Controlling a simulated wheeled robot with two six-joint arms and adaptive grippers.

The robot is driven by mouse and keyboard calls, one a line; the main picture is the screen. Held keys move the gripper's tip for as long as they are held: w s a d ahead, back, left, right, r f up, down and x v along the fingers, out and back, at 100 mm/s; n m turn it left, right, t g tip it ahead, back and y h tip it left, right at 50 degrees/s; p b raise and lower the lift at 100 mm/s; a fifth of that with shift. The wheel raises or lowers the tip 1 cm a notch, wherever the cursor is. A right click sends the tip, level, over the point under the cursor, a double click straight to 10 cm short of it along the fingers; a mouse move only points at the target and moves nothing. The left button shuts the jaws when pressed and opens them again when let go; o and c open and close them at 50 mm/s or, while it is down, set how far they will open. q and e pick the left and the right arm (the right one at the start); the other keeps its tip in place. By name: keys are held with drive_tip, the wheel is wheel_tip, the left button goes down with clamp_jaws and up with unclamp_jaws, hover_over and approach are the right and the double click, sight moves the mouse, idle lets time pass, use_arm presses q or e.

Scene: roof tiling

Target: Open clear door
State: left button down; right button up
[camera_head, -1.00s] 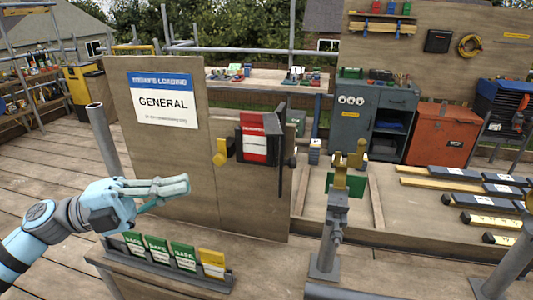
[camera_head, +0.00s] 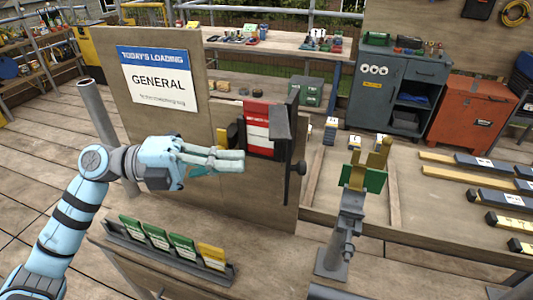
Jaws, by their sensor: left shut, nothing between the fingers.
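My left gripper (camera_head: 240,160) is shut and empty, with its pale blue fingers level and pointing right. Its tips are in front of the left part of a dark card holder on the wooden board (camera_head: 225,105), and I cannot tell whether they touch it. The holder contains a red and white card (camera_head: 259,128). A dark upright panel (camera_head: 292,135) with a round black knob (camera_head: 300,168) stands at the holder's right side, seen nearly edge-on. I cannot make out a clear pane. A yellow part (camera_head: 222,137) left of the holder is partly hidden by my gripper. My right gripper is not in view.
A sign reading GENERAL (camera_head: 158,80) is on the board's left. Below, a rack (camera_head: 170,258) holds green and yellow cards. A grey post with a yellow top and green plate (camera_head: 362,178) stands at the right. A grey pipe (camera_head: 100,130) stands left.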

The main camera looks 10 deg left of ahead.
sight(286, 156)
use_arm(q)
drive_tip(key=p+x, duration=0.1)
drive_tip(key=x, duration=0.5)
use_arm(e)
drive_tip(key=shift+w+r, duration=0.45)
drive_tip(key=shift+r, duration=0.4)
use_arm(q)
drive_tip(key=shift+w+d, duration=0.1)
drive_tip(key=shift+d, duration=0.05)
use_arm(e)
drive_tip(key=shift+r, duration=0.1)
